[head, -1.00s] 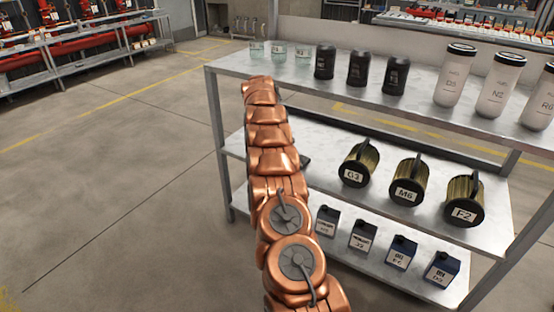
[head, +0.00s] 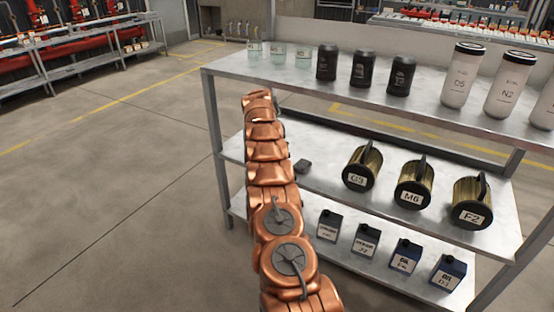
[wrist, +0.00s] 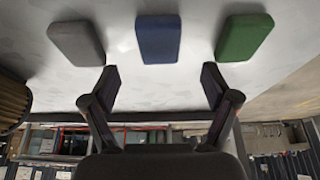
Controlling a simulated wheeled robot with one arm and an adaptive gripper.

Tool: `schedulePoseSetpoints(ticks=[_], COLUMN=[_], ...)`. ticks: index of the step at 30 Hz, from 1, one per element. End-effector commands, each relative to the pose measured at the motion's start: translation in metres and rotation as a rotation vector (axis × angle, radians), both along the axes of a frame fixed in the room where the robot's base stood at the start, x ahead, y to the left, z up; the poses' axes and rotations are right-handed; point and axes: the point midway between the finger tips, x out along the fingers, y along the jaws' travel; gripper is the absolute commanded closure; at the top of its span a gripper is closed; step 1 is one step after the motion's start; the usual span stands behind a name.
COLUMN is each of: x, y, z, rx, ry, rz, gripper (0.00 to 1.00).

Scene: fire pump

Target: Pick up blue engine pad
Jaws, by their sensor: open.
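The blue engine pad (wrist: 158,39) is a rounded block on the pale shelf surface, in the upper middle of the wrist view. A grey pad (wrist: 77,41) lies to its left and a green pad (wrist: 243,37) to its right, both apart from it. My gripper (wrist: 158,88) is open and empty, its two fingers spread below the blue pad in the picture and lined up on either side of it. In the head view my copper arm hides the blue pad and the gripper. One dark pad (head: 302,166) shows on the middle shelf beside the arm.
The metal rack's top shelf (head: 300,85) is above the middle shelf and holds jars, black canisters and white bottles. Small oil containers (head: 366,239) stand on the bottom shelf. The floor to the left is clear.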

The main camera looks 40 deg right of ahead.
Motion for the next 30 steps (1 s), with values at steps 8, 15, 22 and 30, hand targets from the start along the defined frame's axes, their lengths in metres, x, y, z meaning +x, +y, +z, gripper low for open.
schedulePoseSetpoints(ticks=[8,15,22,30], x=[0.002,0.004,0.006,0.007], y=[-0.007,-0.015,-0.018,-0.020], z=[-0.014,-0.034,-0.048,-0.051], rx=[-0.003,-0.003,-0.001,-0.002], ry=[-0.002,0.000,0.003,-0.004], rz=[-0.001,0.000,0.001,0.001], gripper=[0.14,0.14,0.14,0.14])
